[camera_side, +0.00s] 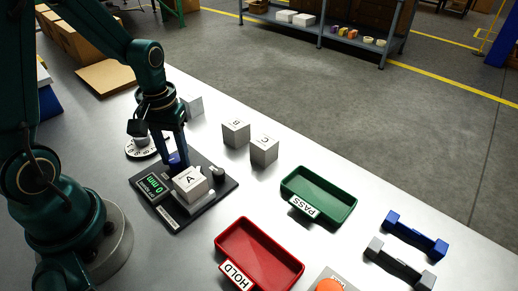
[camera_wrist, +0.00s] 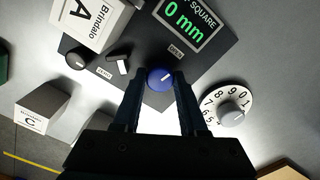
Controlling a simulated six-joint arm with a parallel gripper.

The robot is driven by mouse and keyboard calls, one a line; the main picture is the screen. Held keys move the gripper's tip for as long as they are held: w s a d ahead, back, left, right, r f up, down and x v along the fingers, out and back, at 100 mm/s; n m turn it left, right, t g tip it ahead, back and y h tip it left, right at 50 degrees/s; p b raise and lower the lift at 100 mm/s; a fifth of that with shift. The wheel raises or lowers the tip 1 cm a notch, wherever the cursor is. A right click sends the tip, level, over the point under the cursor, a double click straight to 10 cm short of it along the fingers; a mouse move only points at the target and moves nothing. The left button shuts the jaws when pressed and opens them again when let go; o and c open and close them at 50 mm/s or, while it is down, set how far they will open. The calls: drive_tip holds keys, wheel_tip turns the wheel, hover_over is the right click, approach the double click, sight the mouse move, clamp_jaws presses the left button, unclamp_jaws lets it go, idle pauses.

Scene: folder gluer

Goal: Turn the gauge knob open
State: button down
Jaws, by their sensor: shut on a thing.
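The gauge (camera_side: 215,187) is a dark plate with a green display reading 0 mm (camera_wrist: 186,14), and a white box marked A (camera_side: 190,183) sits on it. The blue gauge knob (camera_wrist: 160,77) has a white pointer line and stands at the plate's edge, near a small label. My gripper (camera_wrist: 158,84) points down with one finger on each side of this knob and is shut on it. In the side view my gripper (camera_side: 177,161) is at the plate's back edge, and its fingers partly hide the knob.
A black knob (camera_wrist: 76,59) and a small white-topped switch (camera_wrist: 118,64) are on the plate. A white numbered dial (camera_side: 141,147) stands beside it. Boxes B (camera_side: 236,133) and C (camera_side: 264,150), a green PASS tray (camera_side: 319,192) and a red HOLD tray (camera_side: 260,254) stand to the right.

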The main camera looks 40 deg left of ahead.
sight(175, 158)
drive_tip(key=shift+n, duration=1.1)
drive_tip(key=shift+c, duration=2.2)
unclamp_jaws()
drive_tip(key=shift+r, duration=2.6)
